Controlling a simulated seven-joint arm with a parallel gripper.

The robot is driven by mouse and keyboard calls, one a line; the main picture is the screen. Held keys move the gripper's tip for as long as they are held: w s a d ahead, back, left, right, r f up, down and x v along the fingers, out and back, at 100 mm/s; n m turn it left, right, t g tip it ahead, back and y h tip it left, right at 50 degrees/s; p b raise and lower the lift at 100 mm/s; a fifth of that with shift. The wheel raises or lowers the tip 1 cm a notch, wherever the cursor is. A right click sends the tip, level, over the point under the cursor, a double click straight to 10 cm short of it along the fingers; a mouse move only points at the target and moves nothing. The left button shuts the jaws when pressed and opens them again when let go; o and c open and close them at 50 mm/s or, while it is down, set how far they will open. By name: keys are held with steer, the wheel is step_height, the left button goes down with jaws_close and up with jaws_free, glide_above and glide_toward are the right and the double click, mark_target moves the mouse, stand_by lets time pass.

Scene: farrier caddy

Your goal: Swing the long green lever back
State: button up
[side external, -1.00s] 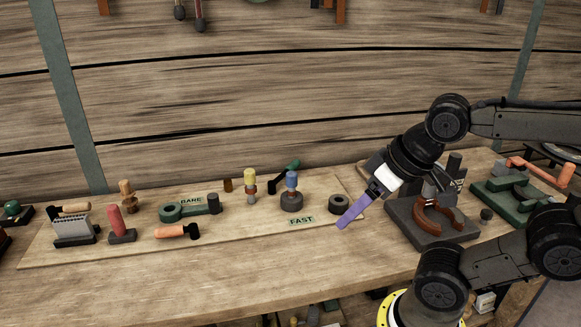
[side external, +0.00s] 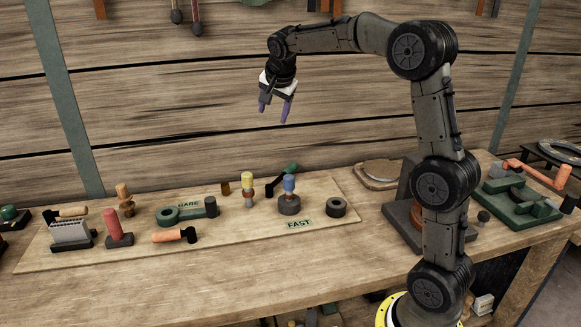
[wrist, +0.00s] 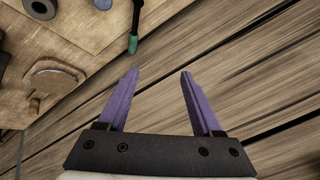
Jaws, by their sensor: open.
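The long lever (side external: 280,181) with a black arm and a green grip stands at the back of the wooden board, behind the blue-topped peg. Its grip points up and right. The lever also shows in the wrist view (wrist: 135,28), at the top, its green end toward my fingers. My gripper (side external: 273,113) is high above the back of the board, well above the lever and apart from it. In the wrist view its two purple fingers (wrist: 160,76) are open with nothing between them.
A green fixture (side external: 515,200) is at the right. The plank wall (side external: 180,90) rises behind the bench.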

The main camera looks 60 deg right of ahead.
steer(key=w+d+f+m+g, duration=0.1)
steer(key=w+d+f, duration=0.2)
steer(key=d+f, duration=0.4)
steer(key=g, duration=0.2)
glide_toward(291, 167)
steer(key=shift+m, duration=0.3)
steer(key=x, duration=0.9)
steer(key=shift+w+d+f, duration=0.2)
steer(key=shift+d, duration=0.05)
steer(key=shift+c, duration=0.4)
jaws_close()
